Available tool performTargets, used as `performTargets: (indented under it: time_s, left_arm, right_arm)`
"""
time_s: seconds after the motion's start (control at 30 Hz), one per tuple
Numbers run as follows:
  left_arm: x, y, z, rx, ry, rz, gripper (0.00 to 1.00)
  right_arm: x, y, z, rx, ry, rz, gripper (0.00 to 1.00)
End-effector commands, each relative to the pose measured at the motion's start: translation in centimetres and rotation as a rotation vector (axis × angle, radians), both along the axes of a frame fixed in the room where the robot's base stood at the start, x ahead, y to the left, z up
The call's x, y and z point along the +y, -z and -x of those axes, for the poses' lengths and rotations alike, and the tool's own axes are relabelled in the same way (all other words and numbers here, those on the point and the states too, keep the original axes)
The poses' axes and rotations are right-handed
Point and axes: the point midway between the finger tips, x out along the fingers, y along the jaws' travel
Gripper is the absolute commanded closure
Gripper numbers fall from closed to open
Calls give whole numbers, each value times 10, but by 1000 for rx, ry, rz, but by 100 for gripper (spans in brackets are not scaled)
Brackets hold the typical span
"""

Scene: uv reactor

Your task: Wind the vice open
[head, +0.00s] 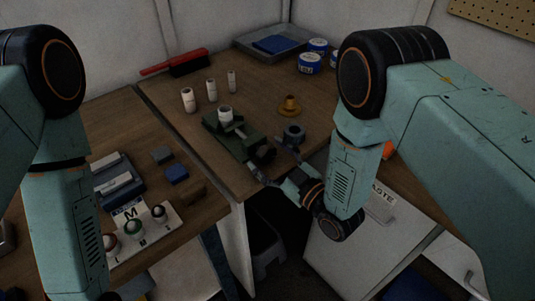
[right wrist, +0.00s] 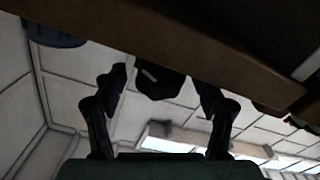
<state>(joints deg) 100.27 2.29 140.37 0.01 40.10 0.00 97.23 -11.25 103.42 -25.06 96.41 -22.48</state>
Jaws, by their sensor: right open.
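The dark green vice (head: 238,135) sits on the wooden bench near its front edge. A pale cylinder (head: 225,114) stands upright at its jaws; I cannot tell whether it is clamped. My right gripper (head: 268,158) is open at the vice's near end, its fingers either side of the dark screw end. In the right wrist view, a dark many-sided knob (right wrist: 160,83) with a pale bar mark shows between the two open fingers (right wrist: 162,105); contact is not clear. My left arm comes down at the left, and its gripper is out of view.
Several pale cylinders (head: 212,90), a red brush (head: 185,64), a brass-coloured part (head: 290,106), a grey tray (head: 270,45) and blue-and-white tins (head: 310,63) stand on the bench. A knobbed panel (head: 140,234) is at left. The bench edge (right wrist: 190,62) runs close to my right gripper.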

Motion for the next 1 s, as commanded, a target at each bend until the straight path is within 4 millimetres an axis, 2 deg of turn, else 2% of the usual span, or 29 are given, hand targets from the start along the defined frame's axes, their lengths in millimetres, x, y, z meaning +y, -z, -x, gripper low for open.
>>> performTargets:
  time_s: [0.4,0.53,0.7,1.0]
  left_arm:
    - [0,0,0,0,0,0,60]
    - [0,0,0,0,0,0,60]
    - [0,0,0,0,0,0,60]
    - [0,0,0,0,0,0,60]
  right_arm:
    - [-49,1,64,6,6,-1,29]
    - [-59,1,80,5,5,-1,29]
    - [-66,0,90,2,2,0,29]
    - [-67,0,92,1,1,0,29]
